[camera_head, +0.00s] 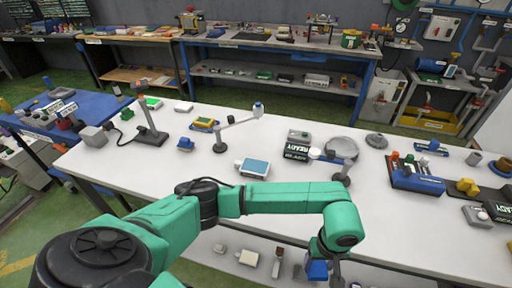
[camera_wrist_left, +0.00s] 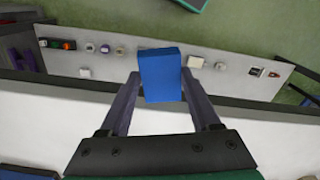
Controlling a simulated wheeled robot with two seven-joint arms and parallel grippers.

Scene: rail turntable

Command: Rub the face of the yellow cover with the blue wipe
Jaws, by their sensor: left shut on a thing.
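My left gripper (camera_head: 328,272) is low at the bottom of the head view, beyond the near edge of the white table (camera_head: 300,222). It is shut on the blue wipe (camera_head: 317,270), a plain blue block. In the left wrist view the wipe (camera_wrist_left: 160,76) sits between the two dark fingers, with the table edge and a lower shelf below. I cannot tell which is the yellow cover. My right gripper is out of view.
A blue-screened device (camera_head: 253,167) lies mid-table. A blue tray (camera_head: 416,182) is at the right. The table's near middle is clear.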

